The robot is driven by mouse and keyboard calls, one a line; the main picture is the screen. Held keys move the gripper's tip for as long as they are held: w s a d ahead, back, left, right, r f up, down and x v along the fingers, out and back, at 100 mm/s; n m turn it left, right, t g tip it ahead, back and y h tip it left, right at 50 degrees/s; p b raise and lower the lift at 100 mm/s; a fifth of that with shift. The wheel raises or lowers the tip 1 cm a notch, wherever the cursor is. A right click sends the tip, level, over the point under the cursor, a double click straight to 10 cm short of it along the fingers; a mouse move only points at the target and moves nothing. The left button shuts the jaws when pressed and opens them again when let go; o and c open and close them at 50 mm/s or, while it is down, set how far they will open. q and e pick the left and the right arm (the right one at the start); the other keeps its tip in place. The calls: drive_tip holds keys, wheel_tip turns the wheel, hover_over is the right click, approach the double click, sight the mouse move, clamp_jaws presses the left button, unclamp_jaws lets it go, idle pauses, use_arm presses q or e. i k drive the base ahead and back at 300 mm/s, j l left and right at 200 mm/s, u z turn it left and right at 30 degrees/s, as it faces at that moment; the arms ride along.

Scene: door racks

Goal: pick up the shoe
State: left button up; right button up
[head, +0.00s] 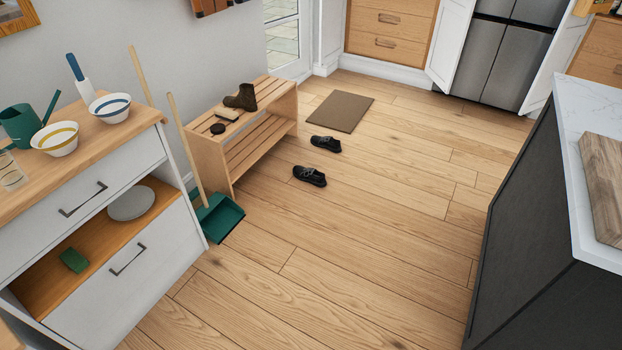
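Two black shoes lie apart on the wooden floor to the right of a low wooden bench. The farther shoe (326,143) is close to the brown mat. Neither of my grippers shows in the head view.
A white cabinet (100,191) with bowls and a watering can on top stands at the left. A green dustpan (219,217) is on the floor by the bench. A dark island (531,220) stands at the right. The floor between is clear; a mat (339,111) lies farther back.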

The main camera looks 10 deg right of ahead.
sight(310, 175)
drive_tip(key=i+l+z, duration=0.15)
drive_tip(key=i+z, duration=0.2)
drive_tip(key=i, duration=0.45)
drive_tip(key=i+z, duration=0.4)
drive_tip(key=i, duration=0.35)
drive_tip(key=i+l+z, duration=0.1)
drive_tip(key=i+z, duration=0.15)
drive_tip(key=i, duration=0.8)
drive_tip(key=i+j+z, duration=0.25)
drive_tip(key=i, duration=0.8)
drive_tip(key=i+l+u, duration=0.1)
drive_tip(key=i+u, duration=0.2)
drive_tip(key=i, duration=0.15)
drive_tip(key=i+l+u, duration=0.3)
drive_tip(key=i, duration=0.2)
drive_tip(key=i+l+u, duration=0.2)
drive_tip(key=i+u, duration=0.3)
drive_tip(key=u, duration=0.3)
drive_tip(key=i+l+u, duration=0.15)
drive_tip(key=u, duration=0.3)
drive_tip(key=i+l+u, duration=0.15)
drive_tip(key=u, duration=0.35)
drive_tip(key=i+l+u, duration=0.1)
drive_tip(key=u, duration=0.35)
drive_tip(key=l+u, duration=0.3)
drive_tip(key=u, duration=0.15)
